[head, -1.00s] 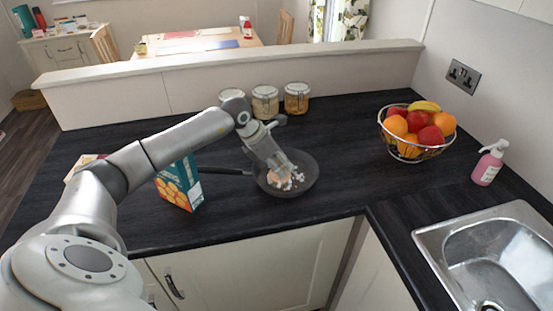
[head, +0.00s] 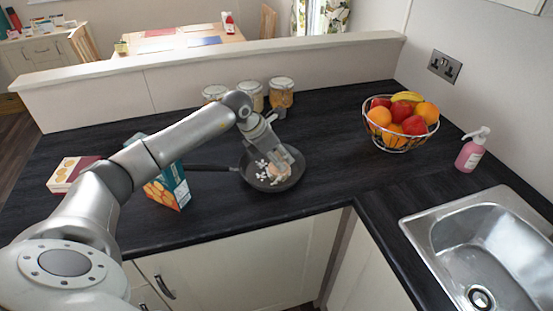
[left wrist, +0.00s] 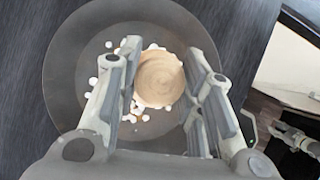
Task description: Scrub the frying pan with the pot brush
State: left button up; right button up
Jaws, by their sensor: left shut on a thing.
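The dark frying pan (head: 294,180) lies on the black worktop with its handle pointing left. Small white bits lie scattered in it, mostly left of the brush in the head view. The pot brush (head: 281,172) has a round, light wooden top and stands in the pan, right of its middle. My left gripper (head: 274,158) reaches down over the pan and is shut on the brush. In the left wrist view, the brush (left wrist: 160,76) sits between the two fingers (left wrist: 166,88) above the pan (left wrist: 82,45); its underside is hidden. A grey part (left wrist: 298,140), perhaps my right gripper, shows at the lower right.
A teal carton (head: 181,186) stands close left of the pan, under my left arm. Several glass jars (head: 281,93) stand behind it by the low wall. A fruit basket (head: 401,143), a pink soap bottle (head: 470,153) and the sink (head: 420,222) are at the right.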

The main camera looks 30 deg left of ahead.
aim_at(262, 173)
pick_arm(q)
jog(key=shift+w+a, duration=0.15)
jog(key=shift+w, duration=0.85)
jog(key=shift+w+a+b, duration=0.2)
jog(key=shift+a+b, duration=0.2)
jog(key=shift+a, duration=0.3)
jog(key=shift+w+a+b, duration=0.15)
jog(key=shift+a+b, duration=0.25)
jog(key=shift+a, duration=0.3)
jog(key=shift+s+a+f, duration=0.15)
jog(key=shift+s+a, duration=0.9)
jog(key=shift+s, duration=0.05)
jog(key=shift+s+d, duration=0.15)
jog(key=shift+s, duration=0.5)
jog(key=shift+s+d, duration=0.15)
jog(key=shift+s, duration=0.5)
jog(key=shift+w+d, duration=1.05)
jog(key=shift+d, duration=0.05)
notch_tip(262, 173, up, 9)
jog(key=p, duration=0.5)
jog(key=shift+f, duration=0.1)
